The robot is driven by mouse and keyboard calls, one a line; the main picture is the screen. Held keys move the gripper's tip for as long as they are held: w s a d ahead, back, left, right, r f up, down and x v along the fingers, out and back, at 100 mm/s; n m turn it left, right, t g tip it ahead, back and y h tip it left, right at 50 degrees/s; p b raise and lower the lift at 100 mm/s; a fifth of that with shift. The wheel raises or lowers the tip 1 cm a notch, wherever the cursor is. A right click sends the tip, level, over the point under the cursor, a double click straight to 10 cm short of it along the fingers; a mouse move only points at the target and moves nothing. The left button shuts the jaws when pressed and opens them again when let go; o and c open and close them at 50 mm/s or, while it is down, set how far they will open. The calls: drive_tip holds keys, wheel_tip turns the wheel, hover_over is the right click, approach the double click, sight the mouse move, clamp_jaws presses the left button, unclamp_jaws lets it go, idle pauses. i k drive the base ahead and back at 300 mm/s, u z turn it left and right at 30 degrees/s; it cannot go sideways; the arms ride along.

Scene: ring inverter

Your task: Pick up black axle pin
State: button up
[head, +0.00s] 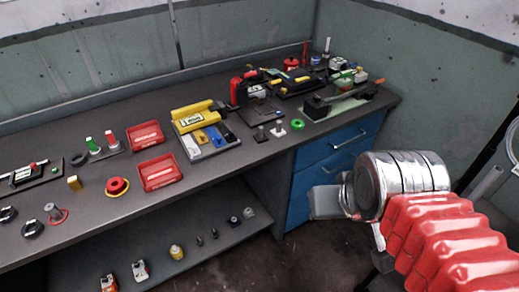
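Several small dark parts could be the black axle pin, and I cannot tell which it is. A small black piece with a square foot (260,134) stands on the bench near its front edge, beside a similar white piece (278,129). Small dark pegs (214,233) stand on the lower shelf. My gripper (326,201) shows as a grey block beyond my shiny wrist, in front of the blue drawers, away from all of these parts. Its fingers are not clear enough to show whether they are open or shut.
The dark bench top (215,173) holds red trays (160,172), a yellow and grey fixture (205,130), a green ring (297,125) and a red ring (117,187). Blue drawers (338,145) stand under its right end. The lower shelf (225,236) is open in front.

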sight(261, 137)
drive_tip(key=k, duration=0.55)
drive_tip(key=u, duration=0.85)
drive_tip(key=i, duration=1.5)
drive_tip(key=u, duration=0.05)
